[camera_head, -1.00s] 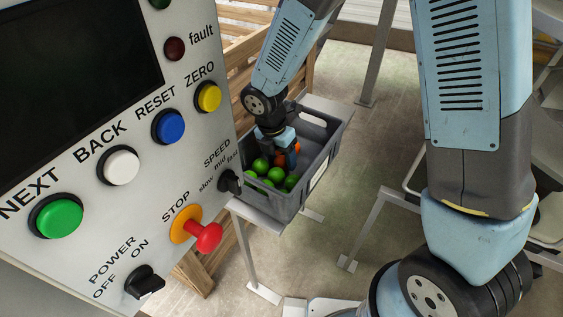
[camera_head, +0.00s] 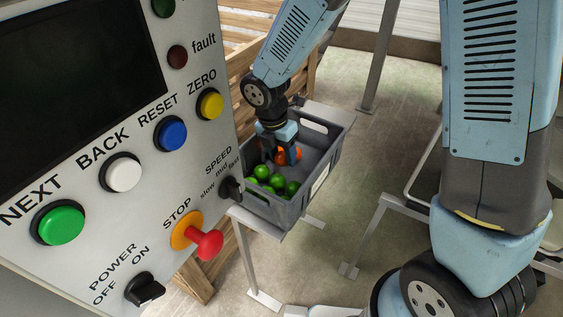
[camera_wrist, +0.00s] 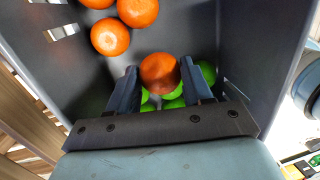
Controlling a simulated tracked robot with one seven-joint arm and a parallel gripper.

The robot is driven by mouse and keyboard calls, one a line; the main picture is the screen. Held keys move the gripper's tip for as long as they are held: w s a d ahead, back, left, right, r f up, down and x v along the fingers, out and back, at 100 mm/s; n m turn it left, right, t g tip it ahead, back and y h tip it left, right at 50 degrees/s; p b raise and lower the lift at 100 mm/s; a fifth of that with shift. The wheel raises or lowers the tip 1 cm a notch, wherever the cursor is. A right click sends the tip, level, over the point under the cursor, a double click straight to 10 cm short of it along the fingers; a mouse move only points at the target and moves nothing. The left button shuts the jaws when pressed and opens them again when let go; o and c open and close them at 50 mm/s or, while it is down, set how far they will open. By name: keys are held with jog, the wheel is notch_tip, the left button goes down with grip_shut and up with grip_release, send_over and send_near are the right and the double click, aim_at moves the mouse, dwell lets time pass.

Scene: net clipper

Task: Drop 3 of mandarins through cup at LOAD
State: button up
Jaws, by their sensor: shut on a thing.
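My gripper (camera_wrist: 160,88) is shut on a mandarin (camera_wrist: 159,73), an orange fruit held between its two dark fingers in the wrist view. Other mandarins (camera_wrist: 110,37) lie in the grey crate, at the top left of the wrist view. In the head view the gripper (camera_head: 279,156) points down inside the crate (camera_head: 318,174), with orange fruit (camera_head: 293,154) showing beside its fingers. No cup or LOAD label shows in these frames.
Several green fruits (camera_head: 277,181) lie at the near end of the crate. The crate rests on a metal stand. A control panel (camera_head: 60,180) with buttons stands at the left, close to the crate. A wooden slatted crate (camera_head: 272,50) is behind.

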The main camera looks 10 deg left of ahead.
aim_at(283, 152)
jog(key=shift+r, duration=3)
jog(key=shift+w, duration=0.1)
jog(key=w+d+r+m, duration=0.1)
jog(key=w+d, duration=0.2)
jog(key=w+d+r+m, duration=0.1)
jog(key=w+d, duration=0.2)
jog(key=w, duration=0.1)
jog(key=w+d+m, duration=0.1)
jog(key=w+d, duration=0.2)
jog(key=w, duration=0.1)
jog(key=shift+w+d+r+m+g, duration=0.15)
jog(key=shift+d+r+m+g, duration=0.15)
jog(key=shift+r, duration=0.1)
jog(key=w+d+f+m+y, duration=0.1)
jog(key=w+d+f+m, duration=0.4)
jog(key=d+f+m, duration=0.5)
jog(key=w+d+f+m+y, duration=0.2)
jog(key=w+d+f+m, duration=0.3)
jog(key=d+f+m, duration=0.6)
notch_tip(283, 152, down, 2)
jog(key=m, duration=0.6)
jog(key=shift+w+f+g+y, duration=0.25)
jog(key=shift+g+y, duration=0.05)
jog(key=shift+r, duration=0.1)
